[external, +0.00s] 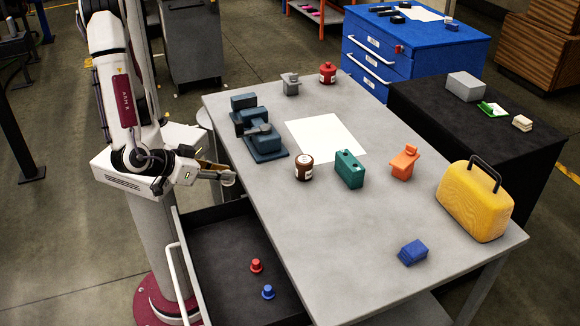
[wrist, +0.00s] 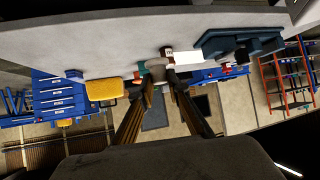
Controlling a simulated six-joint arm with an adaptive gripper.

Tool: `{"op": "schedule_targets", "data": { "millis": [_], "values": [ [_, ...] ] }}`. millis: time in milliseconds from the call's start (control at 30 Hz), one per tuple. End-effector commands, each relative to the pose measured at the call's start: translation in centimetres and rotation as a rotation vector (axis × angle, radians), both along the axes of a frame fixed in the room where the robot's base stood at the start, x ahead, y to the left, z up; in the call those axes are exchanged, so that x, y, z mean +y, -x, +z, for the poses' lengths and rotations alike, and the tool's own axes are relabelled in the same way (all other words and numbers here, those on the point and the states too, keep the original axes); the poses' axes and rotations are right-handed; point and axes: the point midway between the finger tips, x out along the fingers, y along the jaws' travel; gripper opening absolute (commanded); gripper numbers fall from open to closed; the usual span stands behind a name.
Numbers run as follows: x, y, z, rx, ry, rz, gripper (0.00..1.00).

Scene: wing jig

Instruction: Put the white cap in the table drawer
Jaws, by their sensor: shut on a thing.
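My gripper (external: 222,174) is at the table's left edge in the external view, near the far end of the drawer. It is shut on a small pale thing, apparently the white cap (external: 228,180). In the wrist view the cap (wrist: 157,72) shows grey-white between the two fingertips (wrist: 159,80). The table drawer (external: 215,265) is pulled open on the left side of the table, with a dark floor. A red cap (external: 256,266) and a blue cap (external: 268,292) stand inside it, apart from each other.
The grey table (external: 330,240) holds a dark blue vise (external: 262,140), a brown jar (external: 304,168), a green block (external: 349,170), an orange part (external: 404,162), a yellow case (external: 474,202) and a blue block (external: 412,252). Much of the drawer floor is clear.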

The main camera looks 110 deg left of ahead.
Motion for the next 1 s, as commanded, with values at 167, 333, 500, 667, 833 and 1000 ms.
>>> {"op": "schedule_targets", "data": {
  "millis": [167,333,500,667,833,1000],
  "values": [
    [0.0,0.0,-1.2,0.002,-0.001,0.0,0.03],
    [0.1,0.0,-2.8,0.003,-0.003,-0.001,0.03],
    [0.1,0.1,-4.8,0.005,-0.004,0.0,0.03],
    [0.1,0.0,-7.4,0.005,-0.004,0.0,0.03],
    [0.1,0.0,-10.0,0.005,-0.004,-0.002,0.03],
    [0.0,0.0,-12.2,0.003,-0.002,-0.001,0.03]
  ]
}}
